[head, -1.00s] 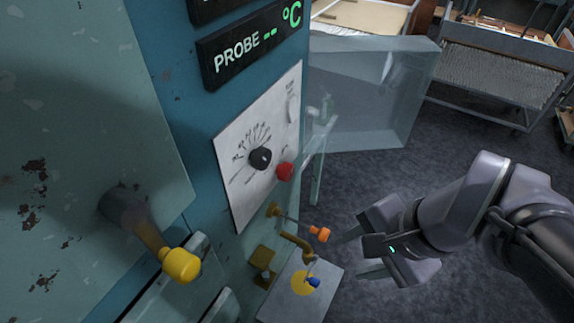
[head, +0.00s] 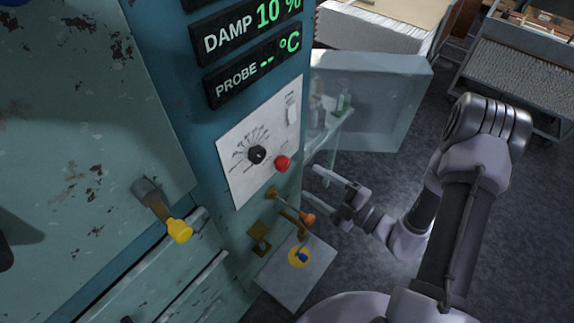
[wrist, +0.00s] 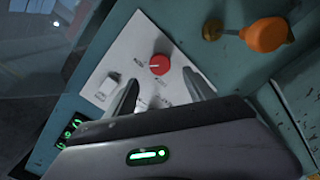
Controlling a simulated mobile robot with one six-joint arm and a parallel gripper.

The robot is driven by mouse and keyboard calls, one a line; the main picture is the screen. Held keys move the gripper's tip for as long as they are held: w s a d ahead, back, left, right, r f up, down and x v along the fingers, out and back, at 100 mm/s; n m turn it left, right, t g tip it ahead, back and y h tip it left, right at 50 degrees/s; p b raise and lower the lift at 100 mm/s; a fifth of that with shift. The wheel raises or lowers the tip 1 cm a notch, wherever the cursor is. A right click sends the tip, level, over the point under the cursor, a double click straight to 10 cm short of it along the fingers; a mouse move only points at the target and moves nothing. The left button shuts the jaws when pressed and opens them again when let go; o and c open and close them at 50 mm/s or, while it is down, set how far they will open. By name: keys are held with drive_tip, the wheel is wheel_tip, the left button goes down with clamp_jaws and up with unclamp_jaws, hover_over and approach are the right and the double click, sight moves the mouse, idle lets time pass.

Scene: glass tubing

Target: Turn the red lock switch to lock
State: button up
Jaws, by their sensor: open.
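The red lock switch (head: 282,163) is a round red knob on the lower right of the white control plate (head: 236,183). In the wrist view the red switch (wrist: 159,64) shows a pale mark on its face, and its lettering is too small to read. My gripper (head: 316,182) is open and empty, to the right of the switch and pointing toward the panel. In the wrist view my gripper's two fingers (wrist: 162,84) stand apart, with the switch showing between and just beyond their tips. No contact with the switch is visible.
A black dial (head: 257,154) sits left of the switch. An orange-handled valve (head: 307,218) sticks out below; it also shows in the wrist view (wrist: 266,35). A yellow-knobbed lever (head: 178,230) juts out at the left. An open glass door (head: 375,105) stands behind my gripper.

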sight(286, 166)
drive_tip(key=x, duration=0.9)
drive_tip(key=shift+w+a, duration=0.15)
drive_tip(key=c, duration=1.4)
drive_tip(key=shift+o, duration=0.2)
